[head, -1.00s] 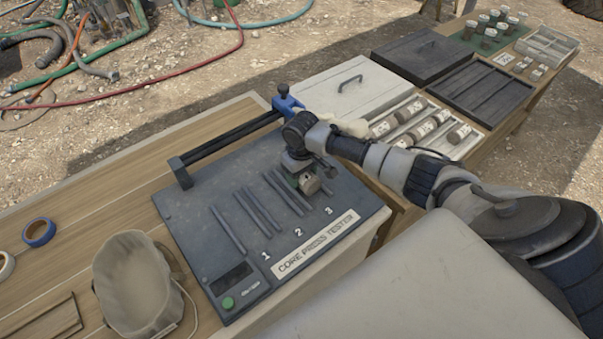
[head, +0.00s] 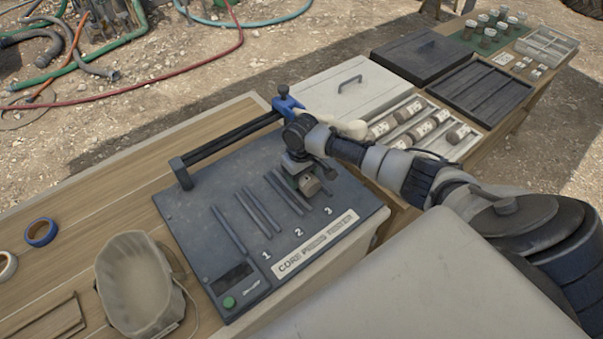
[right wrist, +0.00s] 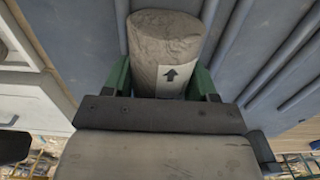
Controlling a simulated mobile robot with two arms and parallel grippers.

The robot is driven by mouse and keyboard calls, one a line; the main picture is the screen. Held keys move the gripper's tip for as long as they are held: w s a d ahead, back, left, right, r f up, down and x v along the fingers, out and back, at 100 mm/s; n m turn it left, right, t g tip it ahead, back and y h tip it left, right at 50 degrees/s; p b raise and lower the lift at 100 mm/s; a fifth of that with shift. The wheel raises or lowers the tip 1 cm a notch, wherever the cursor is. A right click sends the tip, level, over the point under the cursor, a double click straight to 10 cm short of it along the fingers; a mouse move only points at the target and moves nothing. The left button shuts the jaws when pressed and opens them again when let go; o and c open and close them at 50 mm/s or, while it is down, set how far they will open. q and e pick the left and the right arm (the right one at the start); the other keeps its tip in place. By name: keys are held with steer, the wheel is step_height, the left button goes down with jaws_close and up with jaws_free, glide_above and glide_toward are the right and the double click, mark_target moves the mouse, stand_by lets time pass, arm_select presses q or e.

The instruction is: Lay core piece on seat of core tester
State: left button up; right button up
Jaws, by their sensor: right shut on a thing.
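The core tester (head: 190,225) is a dark grey machine with a "CORE PRESS TESTER" label and a black bar with a blue clamp at its back. Its top has seats of paired raised rails (head: 257,207) numbered 1, 2 and 3. My right gripper (head: 305,183) is over the seat by number 3. In the right wrist view its green-sided fingers are shut on a grey-brown core piece (right wrist: 163,45) with a white arrow label (right wrist: 176,78). Rails run beside the core; whether it touches them I cannot tell. My left gripper is not in view.
A white core box (head: 462,150) with several cores and a white lid (head: 330,95) lie behind my right arm. Dark trays (head: 480,90) stand farther back. A beige bucket (head: 135,275) and blue tape (head: 40,233) sit on the wooden table at left.

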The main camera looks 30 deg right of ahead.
steer(key=shift+s+f, duration=0.1)
steer(key=shift+f, duration=0.3)
steer(key=o, duration=1.3)
steer(key=shift+s, duration=0.1)
steer(key=shift+o, duration=0.6)
steer(key=shift+f, duration=0.2)
steer(key=shift+s, duration=0.1)
steer(key=shift+a+f, duration=0.1)
steer(key=shift+a, duration=0.05)
steer(key=r, duration=0.8)
steer(key=d+r+b, duration=0.1)
steer(key=r, duration=0.2)
steer(key=shift+w+r, duration=0.25)
steer(key=shift+r, duration=0.15)
